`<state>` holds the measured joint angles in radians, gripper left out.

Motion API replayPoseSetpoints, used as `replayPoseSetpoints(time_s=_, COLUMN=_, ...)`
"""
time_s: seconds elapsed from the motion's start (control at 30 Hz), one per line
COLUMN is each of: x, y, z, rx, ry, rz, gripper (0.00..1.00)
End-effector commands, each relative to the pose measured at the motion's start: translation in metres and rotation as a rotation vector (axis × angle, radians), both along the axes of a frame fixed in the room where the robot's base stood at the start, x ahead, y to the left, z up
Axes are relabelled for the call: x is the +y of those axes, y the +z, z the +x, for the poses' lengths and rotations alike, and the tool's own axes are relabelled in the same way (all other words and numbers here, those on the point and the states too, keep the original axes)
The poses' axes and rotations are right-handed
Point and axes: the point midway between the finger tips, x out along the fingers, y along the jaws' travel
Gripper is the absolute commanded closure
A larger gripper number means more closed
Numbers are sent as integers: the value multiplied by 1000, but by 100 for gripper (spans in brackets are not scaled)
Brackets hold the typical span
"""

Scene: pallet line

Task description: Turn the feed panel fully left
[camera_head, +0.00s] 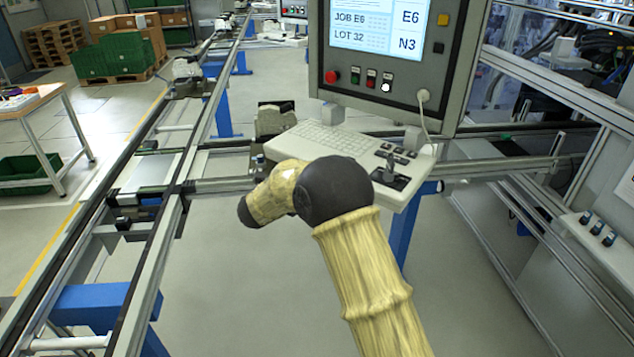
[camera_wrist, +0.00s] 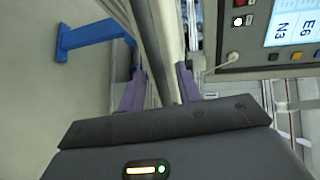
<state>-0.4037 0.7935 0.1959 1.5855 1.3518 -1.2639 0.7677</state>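The feed panel (camera_head: 464,60) is a grey console at the top of the head view, with a lit screen reading JOB E6, LOT 32, E6 and N3. A row of buttons runs below the screen. A pale keyboard shelf (camera_head: 330,140) juts out under it. Part of the panel shows, turned sideways, at the upper right of the wrist view (camera_wrist: 246,48). My gripper (camera_wrist: 160,78) has its two purple fingers apart, with a pale bar visible between or beyond them; contact cannot be told. In the head view my arm hides the gripper.
A conveyor rail (camera_head: 160,240) runs along the left on blue legs. A machine frame (camera_head: 540,215) stands on the right. A cable (camera_head: 427,118) hangs at the panel's lower right. A workbench (camera_head: 40,97) stands at far left. Grey floor below is clear.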

Motion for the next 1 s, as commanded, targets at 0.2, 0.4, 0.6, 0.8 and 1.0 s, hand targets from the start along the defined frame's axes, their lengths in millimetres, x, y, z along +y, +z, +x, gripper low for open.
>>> replayPoseSetpoints(time_s=0.2, x=27, y=5, z=-33, rx=0, ry=5, rz=2, gripper=66)
replayPoseSetpoints(time_s=0.4, x=51, y=13, z=-64, rx=-1, ry=6, rz=2, gripper=66)
replayPoseSetpoints(time_s=0.6, x=74, y=21, z=-95, rx=0, ry=6, rz=2, gripper=66)
replayPoseSetpoints(time_s=0.8, x=89, y=28, z=-116, rx=-1, ry=2, rz=1, gripper=66)
replayPoseSetpoints(time_s=1.0, x=94, y=30, z=-120, rx=2, ry=5, rz=0, gripper=66)
